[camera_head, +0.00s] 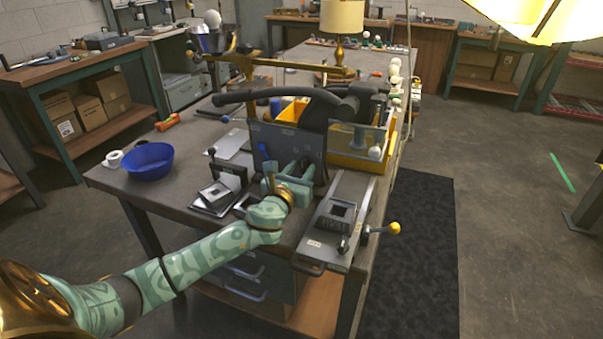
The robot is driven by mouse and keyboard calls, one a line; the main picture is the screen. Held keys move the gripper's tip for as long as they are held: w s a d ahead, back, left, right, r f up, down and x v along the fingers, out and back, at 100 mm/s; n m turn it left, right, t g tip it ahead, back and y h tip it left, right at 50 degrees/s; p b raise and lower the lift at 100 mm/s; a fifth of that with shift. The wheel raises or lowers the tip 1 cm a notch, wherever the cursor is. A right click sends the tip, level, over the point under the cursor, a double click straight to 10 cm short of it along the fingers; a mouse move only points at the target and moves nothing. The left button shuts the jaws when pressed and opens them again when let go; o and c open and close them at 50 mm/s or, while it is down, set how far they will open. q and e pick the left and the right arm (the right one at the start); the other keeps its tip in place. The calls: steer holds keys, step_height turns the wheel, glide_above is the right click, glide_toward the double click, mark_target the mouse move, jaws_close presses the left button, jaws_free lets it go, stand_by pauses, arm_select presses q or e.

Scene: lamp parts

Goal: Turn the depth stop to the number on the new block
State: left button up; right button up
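My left gripper (288,181) reaches in at the end of a patterned green arm, close to the front of a grey machine (290,146). Its fingertips are small and partly hidden against the machine, so I cannot tell their grip. A dark square block (338,214) sits on a grey slide (322,243) to the right of the gripper. A lever with a yellow knob (395,228) sticks out beside the slide. I cannot make out the depth stop or any number. My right gripper is not in view.
A blue bowl (148,161) and a white roll (113,158) stand on the workbench's left part. A yellow bin (358,163) is behind the slide. A lamp shade (342,17) rises at the back. A dark mat (420,255) lies on the floor at the right.

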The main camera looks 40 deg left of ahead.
arm_select(q)
steer(key=shift+w, duration=0.15)
jaws_close()
steer(key=shift+r+n, duration=0.1)
steer(key=shift+n, duration=0.3)
steer(key=shift+n+p, duration=0.45)
steer(key=shift+n, duration=0.25)
steer(key=shift+a+n+p, duration=0.15)
steer(key=shift+n+p, duration=0.2)
steer(key=shift+n, duration=0.85)
steer(key=n, duration=0.5)
steer(key=shift+a+f+p, duration=0.1)
steer(key=shift+f+p, duration=0.1)
steer(key=shift+p, duration=0.15)
steer(key=shift+n, duration=0.3)
